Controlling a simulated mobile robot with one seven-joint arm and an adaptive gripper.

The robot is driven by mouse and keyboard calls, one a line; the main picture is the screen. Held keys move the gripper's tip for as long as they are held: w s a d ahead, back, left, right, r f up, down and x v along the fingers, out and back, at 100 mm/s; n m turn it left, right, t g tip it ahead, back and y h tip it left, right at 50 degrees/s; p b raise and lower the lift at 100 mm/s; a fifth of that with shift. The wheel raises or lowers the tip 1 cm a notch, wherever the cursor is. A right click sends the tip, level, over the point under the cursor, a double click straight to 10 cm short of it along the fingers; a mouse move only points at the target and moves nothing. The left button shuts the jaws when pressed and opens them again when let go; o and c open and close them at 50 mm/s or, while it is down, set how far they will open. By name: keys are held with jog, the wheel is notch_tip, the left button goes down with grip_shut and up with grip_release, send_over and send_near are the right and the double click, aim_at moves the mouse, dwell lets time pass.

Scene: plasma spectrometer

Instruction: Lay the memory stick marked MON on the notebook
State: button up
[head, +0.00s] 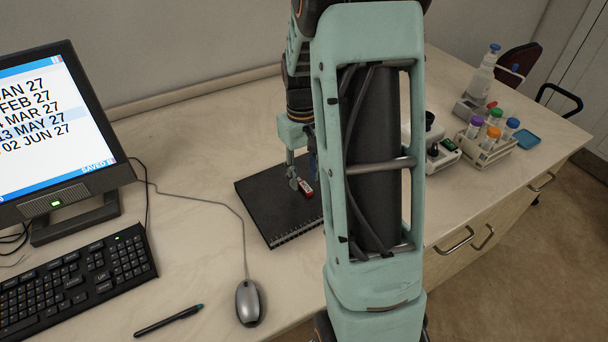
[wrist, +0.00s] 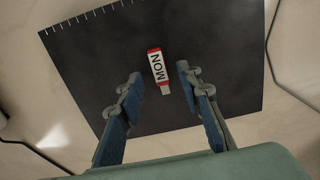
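The memory stick marked MON (wrist: 157,67) is red and white with a light metal plug. It lies on the black notebook (wrist: 100,70) between and just beyond my fingertips in the wrist view. In the head view the stick (head: 306,187) shows on the notebook (head: 272,211), beside my fingers. My gripper (wrist: 158,82) is open, with a clear gap between each blue-padded finger and the stick. In the head view my gripper (head: 302,177) is over the notebook, partly hidden by my arm.
A monitor (head: 60,130), keyboard (head: 75,275), mouse (head: 249,302) and pen (head: 169,320) are on the left of the desk. A tube rack (head: 487,153), a wash bottle (head: 481,78) and a blue dish (head: 527,139) stand at the right. My arm hides the desk's middle.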

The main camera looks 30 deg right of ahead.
notch_tip(320, 180, up, 12)
jog(key=shift+w+f, duration=0.15)
jog(key=shift+w, duration=0.05)
dwell(0.8)
